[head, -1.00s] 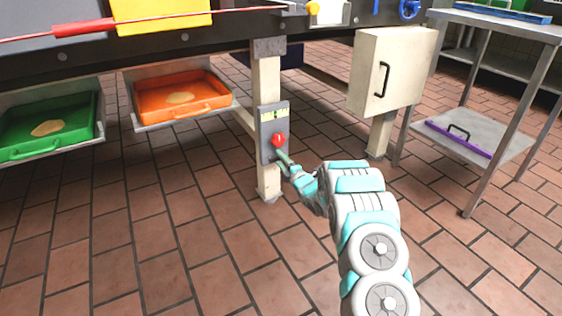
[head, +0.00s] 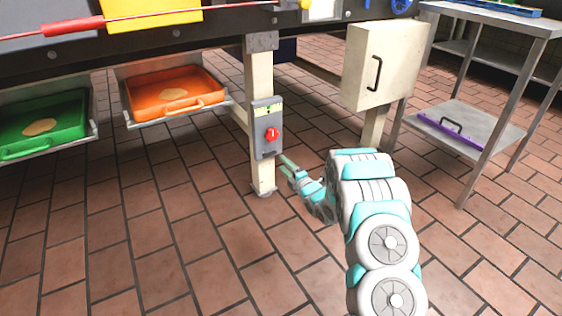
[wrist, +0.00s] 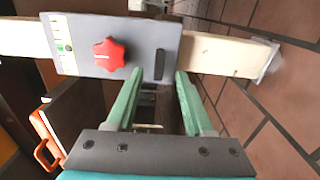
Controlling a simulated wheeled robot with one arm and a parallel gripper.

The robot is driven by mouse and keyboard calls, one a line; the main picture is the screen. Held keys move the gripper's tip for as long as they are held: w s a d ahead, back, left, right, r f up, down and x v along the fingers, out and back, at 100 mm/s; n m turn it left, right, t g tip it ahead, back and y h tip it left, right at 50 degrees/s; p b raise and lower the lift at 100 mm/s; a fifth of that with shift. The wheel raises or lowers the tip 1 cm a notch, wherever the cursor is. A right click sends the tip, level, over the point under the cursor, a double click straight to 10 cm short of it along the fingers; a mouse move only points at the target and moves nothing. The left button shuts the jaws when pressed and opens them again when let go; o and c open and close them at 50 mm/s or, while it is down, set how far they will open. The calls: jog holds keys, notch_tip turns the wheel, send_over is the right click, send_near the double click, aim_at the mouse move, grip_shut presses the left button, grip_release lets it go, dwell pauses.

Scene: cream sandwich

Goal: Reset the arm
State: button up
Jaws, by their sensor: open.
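My gripper (head: 284,166) is open and empty, in front of the cream post and a little below and right of the red knob (head: 271,135). In the wrist view my gripper's two green fingers (wrist: 156,98) stand apart with nothing between them. The red knob (wrist: 109,54) sits on a grey control panel (wrist: 165,30) there, left of the fingers and apart from them. The panel (head: 266,112) is fixed to the cream post (head: 262,180) under the machine. My arm reaches in from the lower right of the head view.
An orange tray (head: 205,80) and a green tray (head: 75,130) hang at the left, each holding a flat round piece. A cream cabinet (head: 355,60) hangs right of the post. A metal shelf table (head: 500,135) stands at the right. The tiled floor in front is clear.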

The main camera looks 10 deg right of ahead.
dwell(0.4)
jog(key=s+d+r+m+g+h, duration=0.35)
jog(key=s+r+m, duration=0.2)
jog(key=s, duration=0.25)
jog(key=s+d+r+m+g+h, duration=0.2)
jog(key=s+r+m+g+h, duration=0.3)
jog(key=s, duration=0.3)
jog(key=s+a+r+m+g+y, duration=0.15)
jog(key=s+a+m+g, duration=0.25)
jog(key=s, duration=1.2)
jog(key=s+a+r+m+g, duration=0.3)
jog(key=s+m, duration=0.1)
jog(key=s, duration=1.1)
jog(key=s+a+r+m+g+y, duration=0.1)
jog(key=s+a+r+m+g, duration=0.2)
jog(key=s, duration=1.3)
notch_tip(320, 180, up, 12)
jog(key=p, duration=1.3)
jog(key=shift+w+a+r, duration=0.25)
jog(key=shift+a, duration=0.15)
jog(key=shift+g, duration=0.25)
